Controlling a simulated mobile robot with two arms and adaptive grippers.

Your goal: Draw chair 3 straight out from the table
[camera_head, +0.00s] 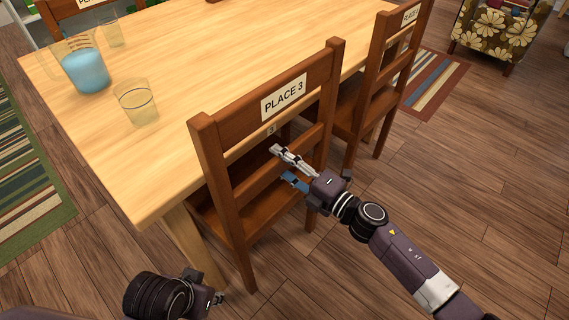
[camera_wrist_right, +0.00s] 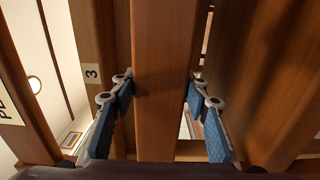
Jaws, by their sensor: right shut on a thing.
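Chair 3 (camera_head: 223,175) is brown wood with a "PLACE 3" label on its top back rail. It stands at the near long side of the light wooden table (camera_head: 215,65), its back facing me and its seat partly hidden. My right gripper (camera_head: 283,165) has its fingers on either side of a lower back slat. In the right wrist view that slat (camera_wrist_right: 165,60) runs between the two blue finger pads, and the jaws are shut on it. My left gripper (camera_head: 217,298) is low at the bottom of the head view, away from the chair; its jaws are too small to judge.
Another labelled chair (camera_head: 385,75) stands close to the right of chair 3. A blue-filled pitcher (camera_head: 86,70) and a glass (camera_head: 136,103) stand on the table. Wooden floor in front of the chairs is clear. A striped rug (camera_head: 28,185) lies at left.

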